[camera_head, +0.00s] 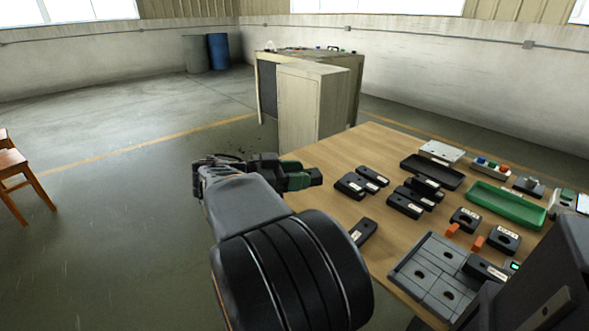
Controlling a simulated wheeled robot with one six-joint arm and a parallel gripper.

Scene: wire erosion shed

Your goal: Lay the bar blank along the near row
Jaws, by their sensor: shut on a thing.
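My gripper (290,180) is beyond the left edge of the wooden table, seen from behind and partly hidden by my arm. It is shut on a dark piece, which I take to be the bar blank; its shape is hard to make out among the dark fingers and a green part. A grey grooved plate (424,258) with round holes lies at the table's near right, and a black labelled block (485,268) is at its right side. Which of its rows is the near row is not marked.
The table (385,150) carries several black labelled blocks (404,205), a lone one (362,232) near the left edge, a black tray (432,171), a green tray (507,205) and two orange pieces (478,243). A pale cabinet (313,105) stands behind.

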